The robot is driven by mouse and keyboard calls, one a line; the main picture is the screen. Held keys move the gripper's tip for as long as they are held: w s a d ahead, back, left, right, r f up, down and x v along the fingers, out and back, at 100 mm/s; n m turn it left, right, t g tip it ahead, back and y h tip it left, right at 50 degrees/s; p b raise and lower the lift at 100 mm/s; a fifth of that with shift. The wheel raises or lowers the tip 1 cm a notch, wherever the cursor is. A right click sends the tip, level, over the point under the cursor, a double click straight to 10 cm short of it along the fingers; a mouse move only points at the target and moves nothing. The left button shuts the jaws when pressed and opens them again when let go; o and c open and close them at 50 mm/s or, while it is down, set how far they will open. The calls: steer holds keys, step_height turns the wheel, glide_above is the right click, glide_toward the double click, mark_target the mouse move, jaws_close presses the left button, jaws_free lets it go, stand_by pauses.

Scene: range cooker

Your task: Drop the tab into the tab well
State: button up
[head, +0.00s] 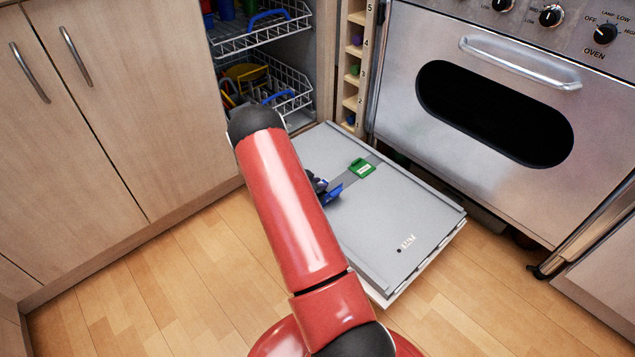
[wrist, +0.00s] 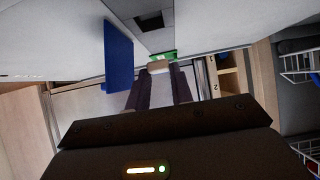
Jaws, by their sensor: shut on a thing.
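My gripper (wrist: 159,78) is shut on a small pale tab (wrist: 159,66), held at its fingertips. In the head view my gripper (head: 318,184) is mostly hidden behind my red arm, and the tab cannot be made out there. It is over the open dishwasher door (head: 400,215), beside a raised blue flap (head: 333,194). In the wrist view the blue flap (wrist: 118,55) stands to the left of the tab. A dark square recess (wrist: 150,21), which looks like the tab well, shows above the tab in that picture. The tab is apart from it.
A green cap (head: 362,169) sits on the door beyond the flap. Wire racks (head: 270,85) with dishes stand inside the dishwasher. A narrow numbered shelf (head: 354,65) and the oven (head: 495,110) are to the right. Wooden cabinets (head: 110,100) stand left.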

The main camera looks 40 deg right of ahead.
steer(key=shift+f+b, duration=1.4)
steer(key=shift+f, duration=1.05)
steer(key=o, duration=1)
steer(key=shift+o, duration=0.2)
steer(key=shift+p+v, duration=0.6)
steer(key=shift+v, duration=3.35)
